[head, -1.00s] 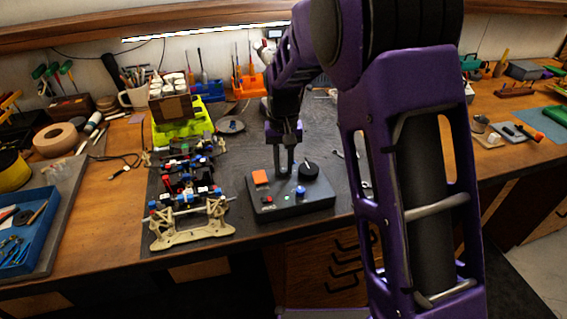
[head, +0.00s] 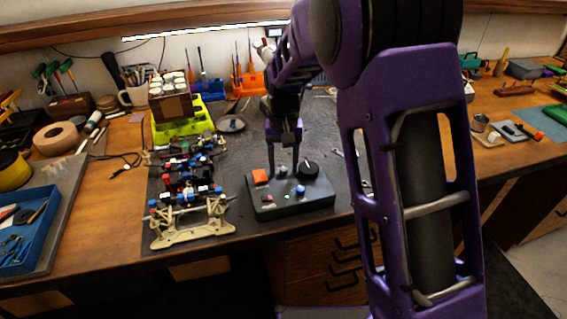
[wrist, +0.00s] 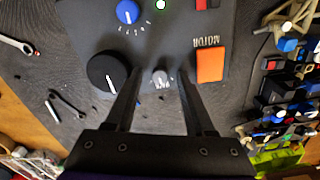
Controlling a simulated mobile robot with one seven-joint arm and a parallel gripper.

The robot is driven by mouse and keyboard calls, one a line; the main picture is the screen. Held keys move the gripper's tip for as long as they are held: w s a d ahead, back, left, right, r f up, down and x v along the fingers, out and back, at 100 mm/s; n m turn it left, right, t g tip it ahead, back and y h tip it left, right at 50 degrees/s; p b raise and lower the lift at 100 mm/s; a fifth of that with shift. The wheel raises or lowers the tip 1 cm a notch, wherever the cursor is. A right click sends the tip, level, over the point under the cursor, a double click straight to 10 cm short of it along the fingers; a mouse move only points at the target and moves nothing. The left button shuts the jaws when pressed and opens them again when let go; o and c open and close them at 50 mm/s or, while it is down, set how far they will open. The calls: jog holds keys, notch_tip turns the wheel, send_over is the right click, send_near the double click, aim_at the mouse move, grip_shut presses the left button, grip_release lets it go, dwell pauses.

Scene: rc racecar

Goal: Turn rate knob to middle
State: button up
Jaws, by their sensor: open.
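A dark grey control box (head: 290,207) lies on the bench mat, and its top fills much of the wrist view (wrist: 195,25). It carries a blue knob (wrist: 128,12), a large black knob (wrist: 108,72) with a white pointer line, a small grey knob (wrist: 160,78) and an orange square switch (wrist: 211,65) marked MOTOR. The labels by the blue and grey knobs are too small to read surely. My gripper (wrist: 159,72) is open over the box. Its fingers stand on either side of the grey knob; contact cannot be told. My gripper also shows in the head view (head: 284,170).
A partly built car chassis (head: 190,195) stands left of the box. Two wrenches (wrist: 66,103) lie on the mat beside the box. A yellow-green bin (head: 183,122) and a small round dish (head: 231,124) stand behind. The mat's front edge is close to the box.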

aim_at(284, 169)
notch_tip(284, 169, up, 17)
jog(key=p, duration=0.1)
jog(key=shift+r, duration=0.2)
dwell(0.5)
